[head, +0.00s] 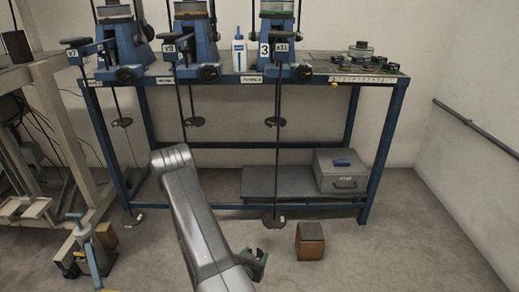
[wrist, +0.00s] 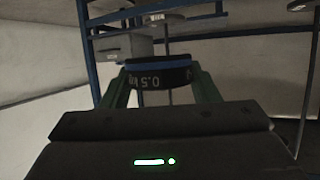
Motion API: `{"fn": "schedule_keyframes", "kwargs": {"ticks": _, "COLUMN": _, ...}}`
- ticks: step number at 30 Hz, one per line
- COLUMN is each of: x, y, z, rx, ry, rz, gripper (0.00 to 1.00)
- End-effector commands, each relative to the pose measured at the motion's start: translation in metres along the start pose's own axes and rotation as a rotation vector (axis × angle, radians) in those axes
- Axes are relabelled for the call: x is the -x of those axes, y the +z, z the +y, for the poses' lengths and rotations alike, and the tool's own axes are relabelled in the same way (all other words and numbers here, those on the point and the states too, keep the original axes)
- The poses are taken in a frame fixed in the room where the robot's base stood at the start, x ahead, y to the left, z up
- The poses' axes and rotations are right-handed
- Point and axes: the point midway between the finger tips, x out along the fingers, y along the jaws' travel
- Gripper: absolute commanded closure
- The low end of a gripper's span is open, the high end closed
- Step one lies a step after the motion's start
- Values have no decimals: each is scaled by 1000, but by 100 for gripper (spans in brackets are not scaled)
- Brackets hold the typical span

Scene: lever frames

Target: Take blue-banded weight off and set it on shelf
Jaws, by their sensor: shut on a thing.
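My gripper (head: 254,262) is low near the floor in the head view, in front of the bench and left of a brown block. In the wrist view its two green fingers are closed on a dark round weight with a blue band (wrist: 160,76). The weight reads 0.5, upside down in this view. It is clear of any hanger rod that I can make out. In the head view the weight is too small and dark to tell from the fingers. The bench's lower shelf (head: 275,184) is behind my gripper. Several dark weights (head: 362,62) stand on the bench top at right.
Thin hanger rods with discs hang from the lever stands; one low disc (head: 274,220) is just behind my gripper. A grey box (head: 341,172) sits on the lower shelf's right end. The brown block (head: 310,242) stands on the floor. Floor at right is clear.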

Motion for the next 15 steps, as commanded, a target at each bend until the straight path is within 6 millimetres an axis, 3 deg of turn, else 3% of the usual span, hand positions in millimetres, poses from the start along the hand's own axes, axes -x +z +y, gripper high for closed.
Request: {"fn": "schedule_keyframes", "kwargs": {"ticks": 15, "x": -20, "y": -117, "z": -22, "rx": 72, "ry": -184, "rz": 7, "gripper": 75}}
